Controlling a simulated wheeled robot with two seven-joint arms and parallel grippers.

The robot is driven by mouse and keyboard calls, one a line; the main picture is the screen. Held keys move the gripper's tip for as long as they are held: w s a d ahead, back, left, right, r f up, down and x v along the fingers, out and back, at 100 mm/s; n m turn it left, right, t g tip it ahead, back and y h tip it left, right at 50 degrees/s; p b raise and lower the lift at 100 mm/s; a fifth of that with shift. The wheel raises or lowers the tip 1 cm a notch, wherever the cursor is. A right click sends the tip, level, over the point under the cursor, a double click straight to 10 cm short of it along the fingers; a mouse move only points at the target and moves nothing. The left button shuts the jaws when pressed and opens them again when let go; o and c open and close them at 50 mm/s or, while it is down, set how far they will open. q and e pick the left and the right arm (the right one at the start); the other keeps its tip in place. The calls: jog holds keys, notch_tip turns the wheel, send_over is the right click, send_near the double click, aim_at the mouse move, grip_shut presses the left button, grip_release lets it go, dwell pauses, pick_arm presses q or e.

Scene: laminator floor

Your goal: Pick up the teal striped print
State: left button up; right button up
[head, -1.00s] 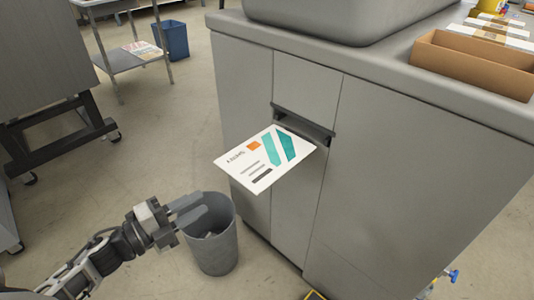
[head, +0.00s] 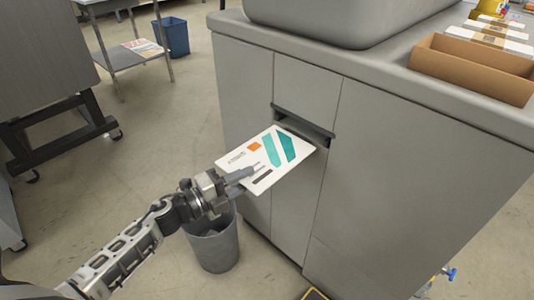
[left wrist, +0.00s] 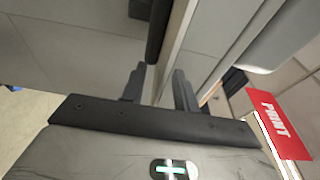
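The teal striped print (head: 285,152) is a white sheet with teal bands and a small orange block. It sticks out of a dark slot (head: 305,122) in the grey cabinet front. My left gripper (head: 242,180) is at the print's near left edge, its fingers overlapping that edge in the head view. In the left wrist view its two fingers (left wrist: 160,88) stand apart, so it is open. A thin pale strip runs between them there, which looks like the print edge-on; I cannot tell whether they touch it. My right gripper is not in view.
A grey waste bin (head: 214,245) stands on the floor below my left gripper. The grey cabinet (head: 390,190) fills the right, with an open cardboard box (head: 470,68) on top. A blue bin (head: 172,36) and a metal cart (head: 125,58) stand behind. A red sign (left wrist: 280,125) shows in the left wrist view.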

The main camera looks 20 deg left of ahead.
aim_at(267, 156)
pick_arm(q)
jog(key=shift+x, duration=1.45)
grip_shut()
